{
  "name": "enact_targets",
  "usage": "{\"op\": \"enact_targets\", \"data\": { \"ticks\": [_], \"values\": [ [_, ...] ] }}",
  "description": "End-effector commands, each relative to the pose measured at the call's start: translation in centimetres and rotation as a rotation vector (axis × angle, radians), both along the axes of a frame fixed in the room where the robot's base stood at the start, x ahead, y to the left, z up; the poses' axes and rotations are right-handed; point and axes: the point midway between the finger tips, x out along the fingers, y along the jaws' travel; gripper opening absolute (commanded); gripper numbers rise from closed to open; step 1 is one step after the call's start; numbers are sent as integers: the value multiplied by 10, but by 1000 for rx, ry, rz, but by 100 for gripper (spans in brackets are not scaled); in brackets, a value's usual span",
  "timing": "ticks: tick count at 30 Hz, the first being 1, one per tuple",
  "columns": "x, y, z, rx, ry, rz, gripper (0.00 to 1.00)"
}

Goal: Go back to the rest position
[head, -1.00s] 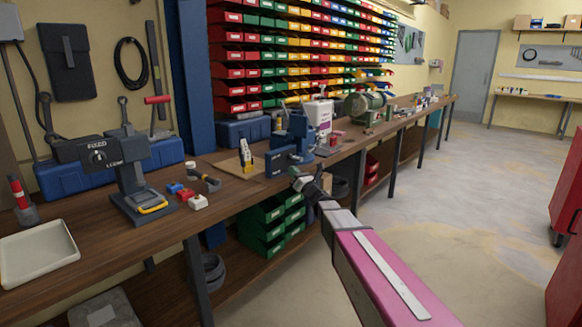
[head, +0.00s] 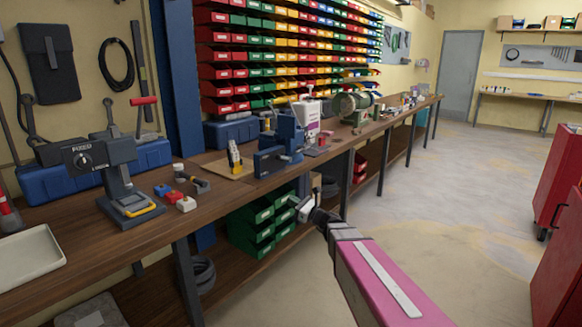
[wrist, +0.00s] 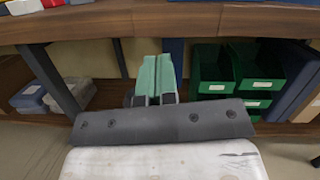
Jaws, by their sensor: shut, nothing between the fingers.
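My pink and grey arm reaches in from the lower right of the head view. My gripper (head: 302,208) is at its end, in front of the bench's front edge and below the top. In the wrist view my gripper (wrist: 155,92) shows as two pale green fingers side by side, shut with nothing between them. The fingers point toward the space under the wooden bench (head: 95,258). No object is in contact with my gripper as far as I can see.
Green bins (head: 262,232) stand on the shelf under the bench. On top are a press (head: 125,185), a blue vise (head: 280,150), small coloured blocks (head: 175,195) and a tray (head: 28,258). Red cabinets (head: 560,225) stand at the right. The floor between is clear.

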Motion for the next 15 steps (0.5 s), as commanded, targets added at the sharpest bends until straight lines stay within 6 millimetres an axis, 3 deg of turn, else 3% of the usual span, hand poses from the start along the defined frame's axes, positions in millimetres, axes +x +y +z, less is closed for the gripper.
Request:
{"op": "enact_targets", "data": {
  "ticks": [8, 15],
  "values": [
    [-59, 4, -64, -564, -234, 157, 0],
    [-109, -21, -125, -1028, -440, 387, 0]
  ]
}}
